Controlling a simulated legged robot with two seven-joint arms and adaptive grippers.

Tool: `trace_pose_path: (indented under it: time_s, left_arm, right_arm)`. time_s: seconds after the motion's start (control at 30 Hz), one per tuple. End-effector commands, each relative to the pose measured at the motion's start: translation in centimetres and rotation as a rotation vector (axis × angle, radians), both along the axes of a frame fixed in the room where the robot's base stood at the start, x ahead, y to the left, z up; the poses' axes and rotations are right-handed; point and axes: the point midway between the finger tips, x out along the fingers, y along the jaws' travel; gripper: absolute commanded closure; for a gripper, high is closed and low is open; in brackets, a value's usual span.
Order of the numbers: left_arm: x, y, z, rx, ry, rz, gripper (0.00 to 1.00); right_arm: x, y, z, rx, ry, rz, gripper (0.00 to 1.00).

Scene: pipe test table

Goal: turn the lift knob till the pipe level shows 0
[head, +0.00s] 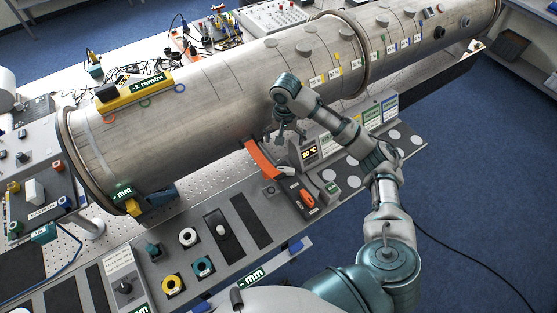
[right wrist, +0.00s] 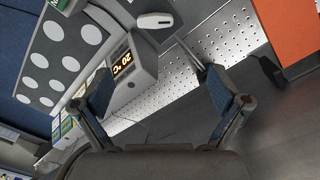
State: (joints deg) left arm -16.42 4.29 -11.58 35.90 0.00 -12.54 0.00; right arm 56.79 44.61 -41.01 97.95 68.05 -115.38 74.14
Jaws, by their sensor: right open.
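A long grey metal pipe (head: 225,88) lies diagonally across the table. A yellow level (head: 135,88) sits on its left part, and its green display reads "-1 mm/m". A black knob (head: 125,287) stands on a light labelled plate at the front left; its label is too small to read, so I cannot tell whether it is the lift knob. My right gripper (head: 290,132) is beside the pipe's middle, far from that knob. In the right wrist view its fingers (right wrist: 157,92) are apart with nothing between them. My left gripper is not in view.
An orange strip (head: 262,160) and a "20 °C" display (head: 310,153) are near my right gripper; the display also shows in the right wrist view (right wrist: 122,64). Coloured round sockets (head: 172,284) and dark pads lie on the front panel. Cables and tools lie behind the pipe.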

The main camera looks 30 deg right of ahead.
Motion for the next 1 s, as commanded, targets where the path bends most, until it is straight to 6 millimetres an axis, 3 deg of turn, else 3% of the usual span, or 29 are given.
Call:
trace_pose_path:
  time_s: [0.17, 0.4, 0.7, 0.83, 1.0]
  left_arm:
    - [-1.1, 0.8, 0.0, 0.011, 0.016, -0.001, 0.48]
    - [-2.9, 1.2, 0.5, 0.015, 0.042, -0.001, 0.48]
    - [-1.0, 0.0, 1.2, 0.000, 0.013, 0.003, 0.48]
    - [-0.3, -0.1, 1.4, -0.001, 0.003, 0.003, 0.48]
    - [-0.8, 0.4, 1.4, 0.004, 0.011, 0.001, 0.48]
  right_arm:
    - [-0.2, -0.4, -2.3, 0.002, 0.003, 0.000, 0.02]
    - [0.1, -0.6, -8.1, 0.004, 0.008, -0.001, 0.02]
    - [0.0, -0.2, -14.5, -0.001, 0.004, 0.001, 0.02]
    - [0.0, 0.0, -16.2, -0.001, 0.003, 0.002, 0.02]
    - [0.0, -0.2, -17.3, 0.000, 0.003, 0.001, 0.02]
